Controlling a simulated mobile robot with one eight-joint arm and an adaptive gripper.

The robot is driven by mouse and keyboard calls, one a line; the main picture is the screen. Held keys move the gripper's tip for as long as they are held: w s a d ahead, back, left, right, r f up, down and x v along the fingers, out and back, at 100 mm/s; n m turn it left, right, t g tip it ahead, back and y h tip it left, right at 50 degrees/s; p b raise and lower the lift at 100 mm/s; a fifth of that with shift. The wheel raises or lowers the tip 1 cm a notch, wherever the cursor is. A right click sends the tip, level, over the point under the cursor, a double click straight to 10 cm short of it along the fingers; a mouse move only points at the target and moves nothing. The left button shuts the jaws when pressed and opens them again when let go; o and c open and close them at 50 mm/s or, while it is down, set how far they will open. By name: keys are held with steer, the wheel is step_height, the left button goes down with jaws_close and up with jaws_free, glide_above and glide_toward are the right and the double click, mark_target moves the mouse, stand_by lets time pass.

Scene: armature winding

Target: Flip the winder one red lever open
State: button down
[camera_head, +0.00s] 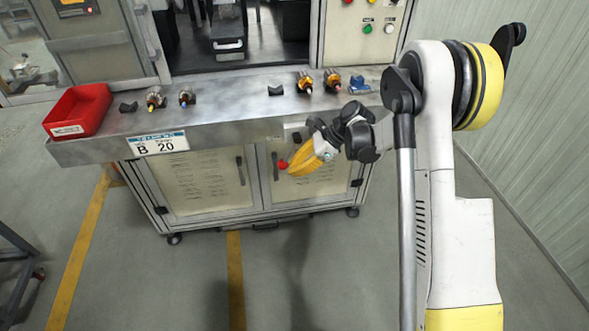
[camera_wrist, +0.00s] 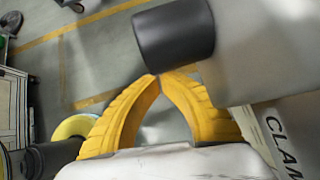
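My gripper (camera_head: 292,172) has yellow fingers and hangs in front of the workbench's front edge, pointing down and left. In the wrist view its fingertips (camera_wrist: 160,76) come together with only floor showing between the fingers, so it holds nothing. A small round red part (camera_head: 282,164), perhaps the end of the red lever, shows right beside the fingertips; I cannot tell whether they touch. In the wrist view a dark cylinder (camera_wrist: 174,36) lies just past the fingertips, beside a grey panel (camera_wrist: 275,45). The rest of the lever cannot be made out.
The metal bench (camera_head: 225,112) carries a red bin (camera_head: 80,108), several armatures on holders and a blue part (camera_head: 358,85). Cabinet doors (camera_head: 205,180) stand below it. A label reading "CLAM" (camera_wrist: 282,145) shows in the wrist view. Floor in front is clear.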

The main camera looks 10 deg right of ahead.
steer(key=v, duration=1.2)
stand_by(0.3)
steer(key=s+a+r+n+h, duration=0.2)
steer(key=s+r+n, duration=0.25)
steer(key=r, duration=0.25)
steer(key=s+r+n+t+h, duration=0.3)
steer(key=s+n+t+h, duration=0.2)
steer(key=s+n, duration=1)
steer(key=shift+s+d+r+t+h, duration=0.2)
steer(key=shift+s+d+t+h, duration=0.35)
steer(key=shift+s, duration=3.25)
steer(key=shift+a, duration=0.1)
